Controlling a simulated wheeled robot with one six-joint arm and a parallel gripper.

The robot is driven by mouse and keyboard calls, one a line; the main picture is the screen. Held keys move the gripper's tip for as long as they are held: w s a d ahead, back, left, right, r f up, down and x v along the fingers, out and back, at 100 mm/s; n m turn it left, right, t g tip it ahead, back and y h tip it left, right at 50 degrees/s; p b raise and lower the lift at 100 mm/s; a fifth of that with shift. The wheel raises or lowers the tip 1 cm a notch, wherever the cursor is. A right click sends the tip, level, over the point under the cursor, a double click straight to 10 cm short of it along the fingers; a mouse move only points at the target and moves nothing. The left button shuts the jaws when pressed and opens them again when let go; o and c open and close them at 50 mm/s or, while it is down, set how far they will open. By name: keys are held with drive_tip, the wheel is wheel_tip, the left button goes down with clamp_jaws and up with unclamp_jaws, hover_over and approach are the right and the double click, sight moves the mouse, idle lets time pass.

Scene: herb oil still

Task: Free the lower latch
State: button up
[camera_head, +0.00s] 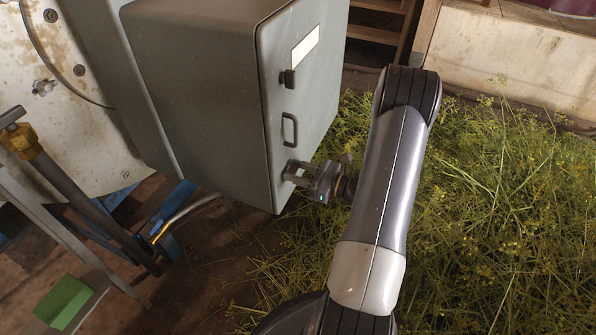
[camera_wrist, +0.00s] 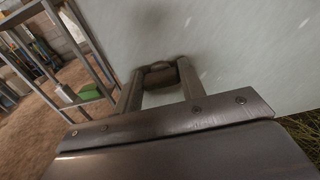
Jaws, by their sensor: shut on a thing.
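A grey metal cabinet (camera_head: 200,80) fills the upper middle of the head view. Its door (camera_head: 312,95) has a dark upper latch (camera_head: 288,78) and a handle (camera_head: 289,130) below that. My gripper (camera_head: 290,171) is at the door's lower part, below the handle, where its fingers hide most of the lower latch. In the wrist view the lower latch (camera_wrist: 159,74), a small dark brownish piece on the pale door, sits between the two fingertips. My gripper is shut on it. The latch's exact turn is hard to tell.
Cut green herbs (camera_head: 500,200) cover the floor on the right. A metal stand with a green block (camera_head: 63,302) and blue parts (camera_head: 175,203) is at the lower left. A stained round vessel (camera_head: 60,90) stands left of the cabinet. Wooden steps (camera_head: 375,35) are behind.

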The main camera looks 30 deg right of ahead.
drive_tip(key=shift+c, duration=1)
drive_tip(key=m+p, duration=0.2)
drive_tip(key=m, duration=0.1)
drive_tip(key=shift+r+p, duration=0.15)
drive_tip(key=shift+p, duration=0.25)
drive_tip(key=m+p, duration=0.3)
drive_tip(key=m, duration=0.2)
drive_tip(key=shift+w+d, duration=0.1)
drive_tip(key=m+p, duration=0.1)
drive_tip(key=m, duration=0.1)
drive_tip(key=m+p, duration=0.1)
drive_tip(key=m, duration=0.2)
drive_tip(key=shift+f+m+p, duration=0.25)
drive_tip(key=shift+m+p, duration=0.15)
drive_tip(key=shift+d+f+m+p, duration=0.15)
drive_tip(key=shift+m+p, duration=0.5)
drive_tip(key=shift+m, duration=1.65)
drive_tip(key=shift+o, duration=0.2)
